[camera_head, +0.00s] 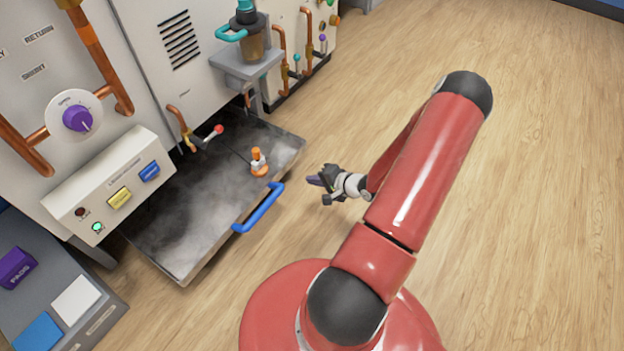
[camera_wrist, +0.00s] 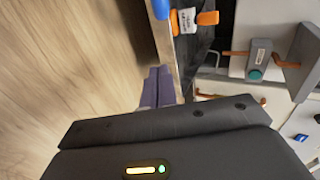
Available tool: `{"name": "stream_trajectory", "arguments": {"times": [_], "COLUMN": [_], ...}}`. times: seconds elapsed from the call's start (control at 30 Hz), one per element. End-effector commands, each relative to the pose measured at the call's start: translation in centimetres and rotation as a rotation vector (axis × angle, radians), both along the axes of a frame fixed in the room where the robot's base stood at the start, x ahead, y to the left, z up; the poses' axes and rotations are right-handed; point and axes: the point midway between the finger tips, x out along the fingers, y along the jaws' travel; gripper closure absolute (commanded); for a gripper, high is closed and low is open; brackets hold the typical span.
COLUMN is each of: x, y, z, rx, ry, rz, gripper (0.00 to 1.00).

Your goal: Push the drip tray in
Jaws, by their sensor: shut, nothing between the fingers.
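The drip tray (camera_head: 176,232) is a wide dark metal pan, pulled out from under the grey machine over the floor. Its blue handle (camera_head: 259,208) is on its front wall. The tray's front rim also shows in the wrist view (camera_wrist: 169,48), with part of the blue handle (camera_wrist: 161,9) at the top edge. My gripper (camera_head: 315,182) is shut and empty, in front of the tray and to the right of the handle, apart from it in the head view. In the wrist view its purple fingers (camera_wrist: 158,84) are together beside the tray's front wall; contact there cannot be told.
A red-tipped valve lever (camera_head: 205,137) and copper pipes hang above the tray. A control box (camera_head: 110,184) juts out at left, and a grey bench (camera_head: 95,318) stands at lower left.

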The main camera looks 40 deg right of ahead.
Motion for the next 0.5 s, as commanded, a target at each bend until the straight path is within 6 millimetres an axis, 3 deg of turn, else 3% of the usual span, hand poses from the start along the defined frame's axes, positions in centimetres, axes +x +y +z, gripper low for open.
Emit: {"name": "stream_trajectory", "arguments": {"times": [0.33, 0.5], "x": [6.1, 8.4], "y": [2.3, 3.1], "z": [-4.1, -3.7], "rx": [-0.001, -0.003], "ry": [0.002, 0.001], "rz": [0.004, 0.003], "gripper": [1.0, 1.0]}}
